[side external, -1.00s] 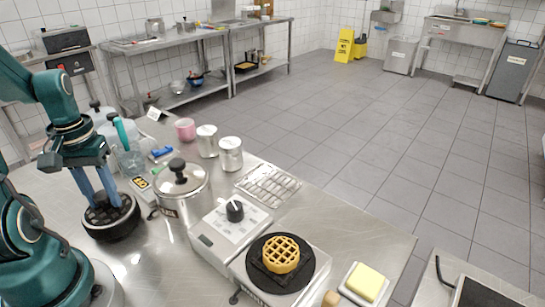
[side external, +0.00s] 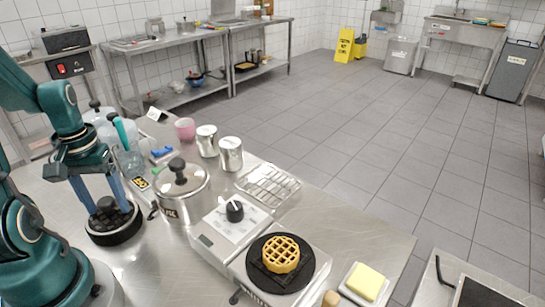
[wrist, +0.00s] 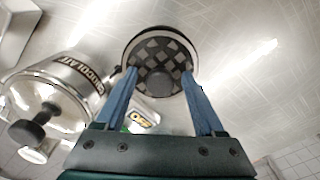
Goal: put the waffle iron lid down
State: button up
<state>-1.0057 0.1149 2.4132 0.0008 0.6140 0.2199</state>
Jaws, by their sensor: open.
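The waffle iron lid (side external: 112,233), a round black disc with a grid pattern and a dark knob (side external: 106,205), rests on the steel counter at the left. It also shows in the wrist view (wrist: 150,50). My gripper (side external: 107,208) is open over the lid, with its blue fingers apart on either side of the knob. In the wrist view the fingertips (wrist: 158,72) overlap the lid's edges; I cannot tell whether they touch it. The waffle iron base (side external: 312,262) stands at the right with a golden waffle (side external: 280,254) on its black plate.
A steel chocolate pot (side external: 182,190) with a black-knobbed lid stands close to the right of the waffle iron lid. Behind are a clear jug (side external: 130,162), two metal canisters (side external: 231,154) and a pink cup (side external: 185,129). A wire rack (side external: 268,184) lies farther right.

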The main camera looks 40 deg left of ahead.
aim_at(105, 200)
notch_tip(105, 200, up, 12)
jog(key=w+d+m+t, duration=0.1)
jog(key=d+m, duration=0.3)
jog(key=d, duration=0.4)
jog(key=w+d+m+t, duration=0.2)
jog(key=d+m+t, duration=0.2)
jog(key=d, duration=0.4)
jog(key=shift+d+m, duration=0.2)
jog(key=shift+m, duration=0.1)
jog(key=shift+o, duration=0.3)
jog(key=shift+s+d+f+t, duration=0.1)
jog(key=shift+d+t, duration=0.2)
jog(key=shift+d, duration=0.05)
jog(key=shift+s+m, duration=0.1)
jog(key=shift+m, duration=0.2)
